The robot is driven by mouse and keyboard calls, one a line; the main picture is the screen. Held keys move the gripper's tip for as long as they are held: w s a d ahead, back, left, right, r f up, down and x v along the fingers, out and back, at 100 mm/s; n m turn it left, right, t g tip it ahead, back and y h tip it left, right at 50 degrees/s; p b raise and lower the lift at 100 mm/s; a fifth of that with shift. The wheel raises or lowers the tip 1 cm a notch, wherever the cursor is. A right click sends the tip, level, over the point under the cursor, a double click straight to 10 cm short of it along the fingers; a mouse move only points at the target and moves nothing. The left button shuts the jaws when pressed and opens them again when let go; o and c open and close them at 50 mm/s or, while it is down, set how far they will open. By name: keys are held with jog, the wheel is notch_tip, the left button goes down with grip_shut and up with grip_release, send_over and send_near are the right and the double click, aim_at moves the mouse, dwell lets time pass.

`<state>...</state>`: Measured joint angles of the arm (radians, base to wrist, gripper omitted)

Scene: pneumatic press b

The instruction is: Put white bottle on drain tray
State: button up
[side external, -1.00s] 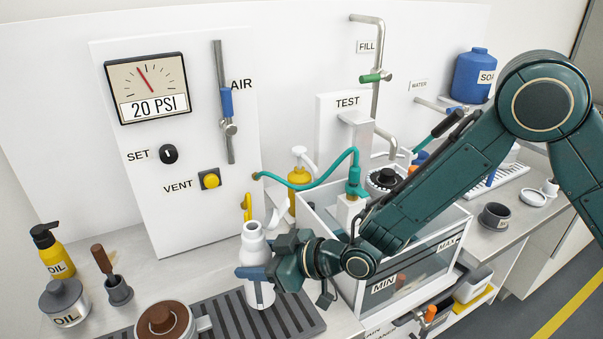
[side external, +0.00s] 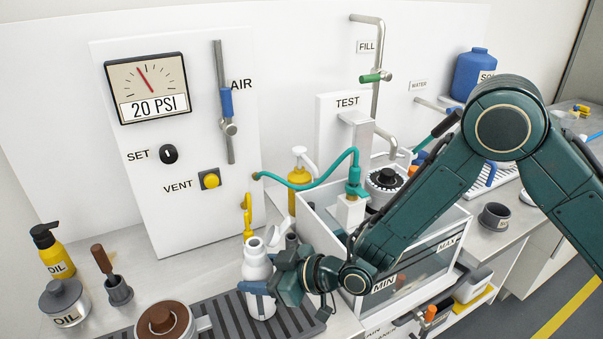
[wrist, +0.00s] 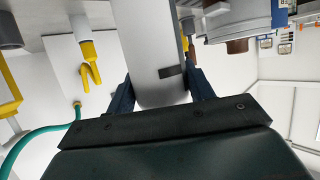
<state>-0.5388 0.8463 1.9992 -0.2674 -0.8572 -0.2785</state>
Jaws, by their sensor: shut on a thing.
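The white bottle (side external: 257,268) is upright at the front of the bench, its open mouth up. My gripper (side external: 257,288) is shut around the bottle's body from the right. In the wrist view the bottle (wrist: 158,55) stands between my two dark blue fingers (wrist: 160,90). The dark grey slatted drain tray (side external: 232,320) lies on the bench under and behind the bottle's lower end. The bottle's base overlaps the tray in the side view; I cannot tell whether it touches.
A brown-lidded pot (side external: 166,321) stands at the tray's left part. A clear-walled tank (side external: 405,272) stands close to the right of my gripper. A yellow hook (side external: 247,213) is on the wall behind the bottle. An oil can (side external: 65,300) and a pump bottle (side external: 52,252) stand far left.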

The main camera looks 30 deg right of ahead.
jog(key=o, duration=1.1)
jog(key=shift+s+d+r, duration=0.25)
jog(key=v, duration=1.1)
jog(key=shift+s+r, duration=0.1)
jog(key=shift+r, duration=0.15)
